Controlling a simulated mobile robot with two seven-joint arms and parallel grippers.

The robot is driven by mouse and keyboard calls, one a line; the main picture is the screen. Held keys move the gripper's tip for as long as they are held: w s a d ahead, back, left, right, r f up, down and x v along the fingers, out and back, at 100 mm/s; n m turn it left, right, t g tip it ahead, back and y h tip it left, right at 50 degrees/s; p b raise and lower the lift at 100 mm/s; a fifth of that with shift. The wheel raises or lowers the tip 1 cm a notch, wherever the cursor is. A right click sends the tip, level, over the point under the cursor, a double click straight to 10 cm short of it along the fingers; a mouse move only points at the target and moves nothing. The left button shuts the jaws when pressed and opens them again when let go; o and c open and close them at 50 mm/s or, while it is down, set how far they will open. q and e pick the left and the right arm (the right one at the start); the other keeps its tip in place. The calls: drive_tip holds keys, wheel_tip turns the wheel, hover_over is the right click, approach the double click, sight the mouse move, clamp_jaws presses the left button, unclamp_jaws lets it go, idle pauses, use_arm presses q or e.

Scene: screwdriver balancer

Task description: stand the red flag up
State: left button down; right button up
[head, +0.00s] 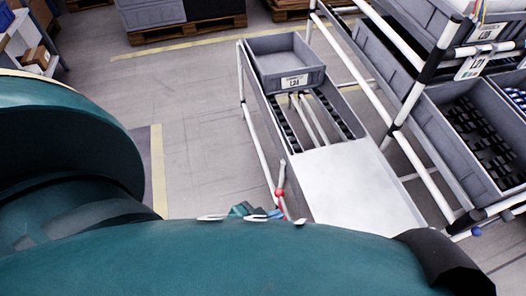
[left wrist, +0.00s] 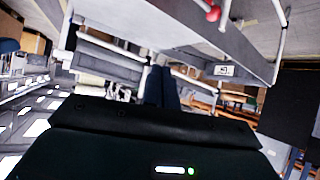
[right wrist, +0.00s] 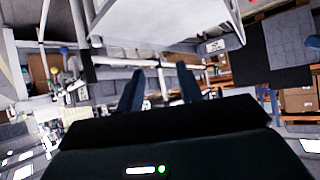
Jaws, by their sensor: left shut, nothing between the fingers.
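A small red piece (head: 279,193), which looks like the red flag, shows at the left side of the grey cart, near the white plate's edge. It also shows at the top of the left wrist view (left wrist: 212,14), by the underside of a grey rail. I cannot tell whether it is upright or folded down. My left gripper (left wrist: 160,84) is shut and empty, its dark fingers together, below the flag in that picture and apart from it. My right gripper (right wrist: 160,88) is open, its two dark fingers spread with nothing between them.
The cart carries a grey bin (head: 285,65) at its far end and a bare white plate (head: 355,190) nearer me. A white-tube rack (head: 400,120) with grey bins of dark parts stands close on the right. Floor left of the cart is clear.

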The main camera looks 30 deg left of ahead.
use_arm(q)
drive_tip(key=shift+a, duration=0.15)
use_arm(e)
drive_tip(key=shift+a, duration=0.15)
